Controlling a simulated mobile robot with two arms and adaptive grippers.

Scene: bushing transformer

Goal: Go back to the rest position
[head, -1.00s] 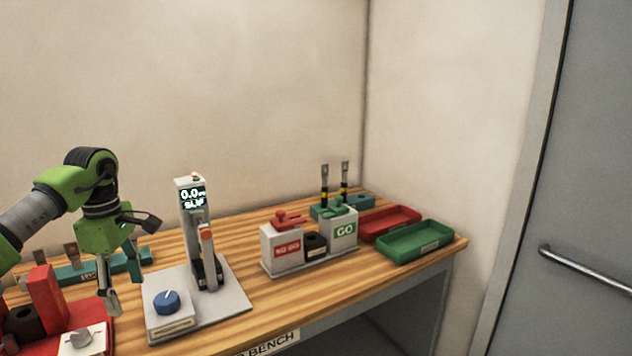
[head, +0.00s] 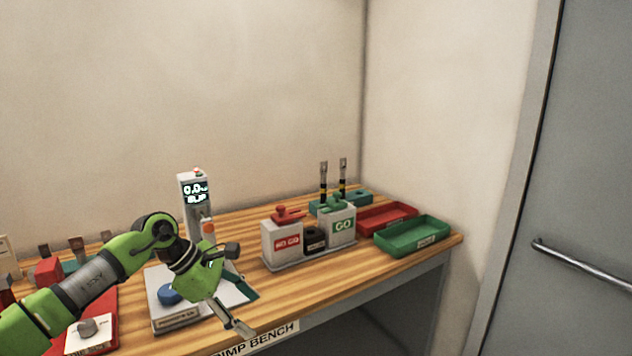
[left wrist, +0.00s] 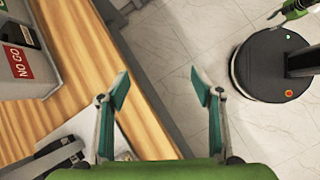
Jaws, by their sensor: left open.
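My left gripper (head: 247,312) is over the front edge of the wooden bench (head: 372,272) in the head view, in front of the grey display tester (head: 194,192). Its arm hides part of the tester's base and blue knob (head: 170,293). In the left wrist view the left gripper (left wrist: 160,88) has its two teal-tipped fingers spread apart with nothing between them. The bench edge and pale floor (left wrist: 200,50) lie below it. My right gripper does not show clearly; a small green part of me is at the top right of the wrist view.
The NO GO block (head: 283,243) and GO block (head: 342,225) stand mid-bench. Red (head: 388,218) and green (head: 412,236) trays sit at the right end. Two upright tools stand in a teal holder (head: 357,198). A red fixture (head: 104,312) is at the left. A grey door (head: 580,180) is at right.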

